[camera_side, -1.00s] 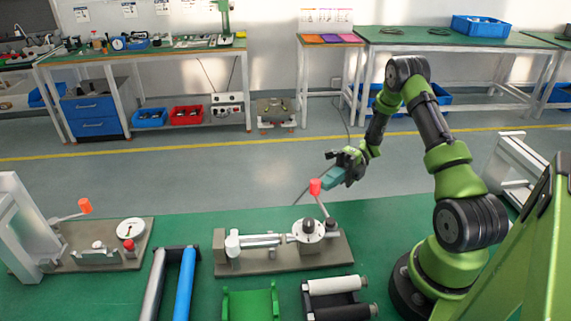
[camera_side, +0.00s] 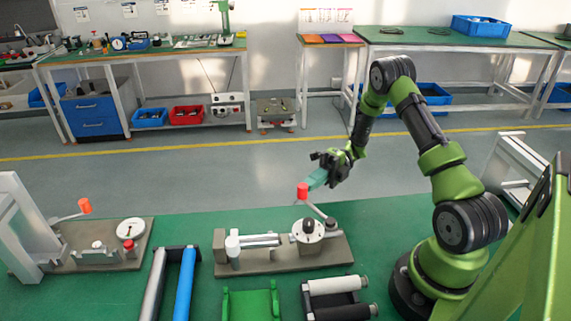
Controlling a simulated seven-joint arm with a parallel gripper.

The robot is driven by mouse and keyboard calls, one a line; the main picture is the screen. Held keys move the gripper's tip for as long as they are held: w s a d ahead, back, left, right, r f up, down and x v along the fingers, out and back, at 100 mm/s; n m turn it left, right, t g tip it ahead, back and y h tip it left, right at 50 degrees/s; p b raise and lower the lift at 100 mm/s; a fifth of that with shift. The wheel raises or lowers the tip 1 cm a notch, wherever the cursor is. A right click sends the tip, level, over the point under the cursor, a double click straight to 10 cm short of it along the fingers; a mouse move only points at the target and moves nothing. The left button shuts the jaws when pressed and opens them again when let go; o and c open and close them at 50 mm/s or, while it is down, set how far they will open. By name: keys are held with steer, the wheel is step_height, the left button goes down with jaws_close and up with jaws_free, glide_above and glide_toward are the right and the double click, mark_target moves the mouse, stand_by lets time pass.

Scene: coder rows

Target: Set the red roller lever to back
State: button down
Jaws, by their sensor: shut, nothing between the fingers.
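The lever with a red roller-like knob (camera_side: 303,191) rises from a round white dial (camera_side: 307,230) on a grey fixture plate (camera_side: 340,256) at the middle of the bench. Its thin arm tilts up and to the left. My gripper (camera_side: 312,183) has teal fingers and is shut and empty. Its fingertips are right beside the knob, on its upper right; they look in contact, but the view does not settle this. A second lever with an orange-red knob (camera_side: 85,206) stands on the left fixture, away from my gripper.
A metal cylinder (camera_side: 258,241) lies left of the dial on the same plate. In front are a green cradle (camera_side: 250,305), a roller frame (camera_side: 335,298) and a blue roller (camera_side: 186,284). A grey upright frame (camera_side: 18,225) stands at far left. Bare green bench lies behind the middle fixture.

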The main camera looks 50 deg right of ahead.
steer(key=w+d, duration=0.2)
steer(key=d, duration=0.7)
steer(key=shift+w+d, duration=0.3)
steer(key=shift+d, duration=0.05)
steer(key=s+a+n+g+h, duration=0.1)
steer(key=s+n+h, duration=0.1)
steer(key=n, duration=0.3)
steer(key=s+a+r+n+g+h, duration=0.1)
steer(key=s+a+n+h, duration=0.1)
steer(key=n+h, duration=0.2)
steer(key=s+a+n+g+h, duration=0.2)
steer(key=n, duration=0.4)
steer(key=shift+a+r+n+h, duration=0.2)
steer(key=shift+r+n+h, duration=0.05)
steer(key=shift+n+h, duration=0.15)
steer(key=s+a+r+n+t+h, duration=0.3)
steer(key=a+r+n+t, duration=0.1)
steer(key=a+r+n, duration=0.3)
steer(key=s+a+r+n+t+h, duration=0.4)
steer(key=a+r+n, duration=0.3)
steer(key=r+n, duration=0.3)
steer(key=shift+s+a+r+t, duration=0.2)
steer(key=shift+r+t, duration=0.2)
steer(key=shift+t, duration=0.4)
